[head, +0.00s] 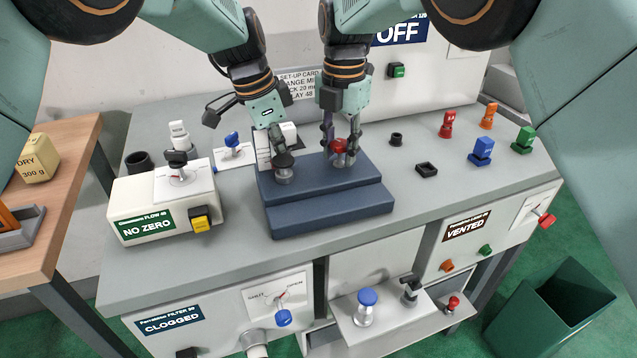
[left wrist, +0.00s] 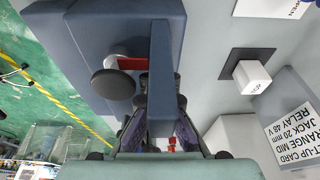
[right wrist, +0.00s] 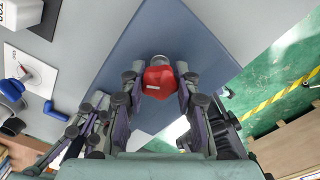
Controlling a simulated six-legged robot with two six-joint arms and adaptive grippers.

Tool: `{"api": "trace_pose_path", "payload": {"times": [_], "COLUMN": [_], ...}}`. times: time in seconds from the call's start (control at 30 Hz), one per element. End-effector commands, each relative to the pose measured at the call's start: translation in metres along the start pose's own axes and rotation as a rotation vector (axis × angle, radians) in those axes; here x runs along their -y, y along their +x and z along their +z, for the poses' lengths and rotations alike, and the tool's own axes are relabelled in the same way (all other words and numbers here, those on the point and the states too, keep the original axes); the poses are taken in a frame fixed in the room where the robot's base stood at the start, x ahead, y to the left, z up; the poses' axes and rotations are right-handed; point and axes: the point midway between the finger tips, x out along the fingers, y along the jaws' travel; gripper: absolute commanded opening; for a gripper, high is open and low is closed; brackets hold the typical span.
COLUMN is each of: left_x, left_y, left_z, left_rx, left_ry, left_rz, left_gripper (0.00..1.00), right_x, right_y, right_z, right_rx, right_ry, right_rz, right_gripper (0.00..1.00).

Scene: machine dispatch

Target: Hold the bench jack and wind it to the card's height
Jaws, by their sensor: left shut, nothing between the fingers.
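The bench jack (head: 325,205) is a blue stepped block on the bench, with a red knob (head: 340,146) on its upper step and a dark round knob (head: 284,160) at its left end. My right gripper (head: 340,135) points down with its fingers on both sides of the red knob, which also shows in the right wrist view (right wrist: 158,80); I cannot tell whether they press it. My left gripper (head: 272,132) is shut and empty beside the dark knob, which shows in the left wrist view (left wrist: 113,85).
A white "NO ZERO" box (head: 130,200) stands left of the jack. Red (head: 447,125), orange (head: 488,116), blue (head: 481,150) and green (head: 523,140) pieces stand at right. A black square ring (head: 426,169) lies nearer. A green bin (head: 550,310) stands on the floor.

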Motion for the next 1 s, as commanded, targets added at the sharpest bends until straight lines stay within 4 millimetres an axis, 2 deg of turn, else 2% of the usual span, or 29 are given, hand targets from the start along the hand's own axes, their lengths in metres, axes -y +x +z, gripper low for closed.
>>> {"api": "trace_pose_path", "payload": {"times": [0.03,0.23,0.47,0.8,1.0], "left_x": [-0.0044,-0.0041,-0.0038,-0.0035,-0.0033], "left_y": [0.0085,0.0085,0.0084,0.0083,0.0083], "left_z": [0.0049,0.0051,0.0052,0.0056,0.0056], "left_rx": [0.012,0.012,0.013,0.013,0.013], "left_ry": [-0.002,-0.002,-0.001,-0.001,-0.001], "left_rz": [0.017,0.016,0.015,0.014,0.013], "left_gripper": [0.0,0.0,0.0,0.0,0.0], "right_x": [0.0011,0.0017,0.0023,0.0024,0.0027], "right_y": [0.0006,0.0007,0.0008,0.0009,0.001], "right_z": [0.0001,0.0002,0.0002,0.0003,0.0003], "right_rx": [-0.001,-0.001,-0.002,-0.002,-0.002], "right_ry": [0.0,0.0,0.014,0.346,0.398], "right_rz": [-0.004,-0.005,-0.007,-0.009,-0.01], "right_gripper": [0.21,0.05,0.05,0.05,0.05]}}
